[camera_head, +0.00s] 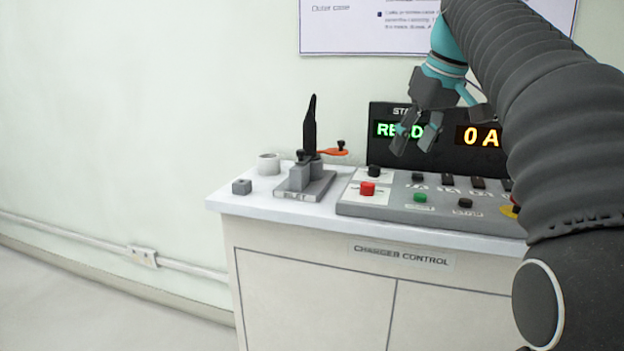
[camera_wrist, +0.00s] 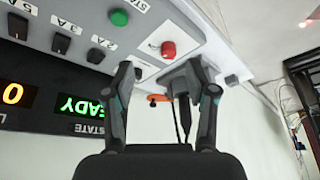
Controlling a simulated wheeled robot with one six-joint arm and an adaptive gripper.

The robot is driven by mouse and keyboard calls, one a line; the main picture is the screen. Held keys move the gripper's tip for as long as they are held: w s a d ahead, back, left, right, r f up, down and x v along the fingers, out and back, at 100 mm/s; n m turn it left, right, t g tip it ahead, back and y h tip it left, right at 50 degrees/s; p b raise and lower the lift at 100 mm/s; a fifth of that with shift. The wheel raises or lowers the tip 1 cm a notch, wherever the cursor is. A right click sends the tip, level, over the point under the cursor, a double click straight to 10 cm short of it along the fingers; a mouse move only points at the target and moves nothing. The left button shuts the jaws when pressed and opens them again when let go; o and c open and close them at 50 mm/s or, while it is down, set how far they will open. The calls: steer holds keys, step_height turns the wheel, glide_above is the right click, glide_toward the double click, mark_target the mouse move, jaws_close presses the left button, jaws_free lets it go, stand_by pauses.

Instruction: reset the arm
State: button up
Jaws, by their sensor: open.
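My gripper (camera_head: 413,138) is open and empty in the head view, raised above the control panel in front of the display. In the wrist view the two fingers of my gripper (camera_wrist: 165,90) are spread apart with nothing between their tips. My dark ribbed arm comes in from the right in the head view and hides the right end of the panel.
The control panel (camera_head: 400,213) has a red button (camera_head: 367,188), a green button (camera_head: 420,197) and black switches. Behind it stands a lit display (camera_head: 385,155). Left of it are a clamp fixture (camera_head: 318,186), a grey block (camera_head: 242,187) and a white ring (camera_head: 268,164).

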steer(key=s+a+f+m+h, duration=0.1)
steer(key=s+f+m, duration=0.1)
steer(key=s+f, duration=1)
steer(key=s+a+f+m+t+h, duration=0.1)
steer(key=s+f+m, duration=0.2)
steer(key=s+f, duration=1)
step_height(320, 180, down, 5)
steer(key=shift+s+r, duration=0.1)
steer(key=shift+s, duration=0.15)
stand_by(0.3)
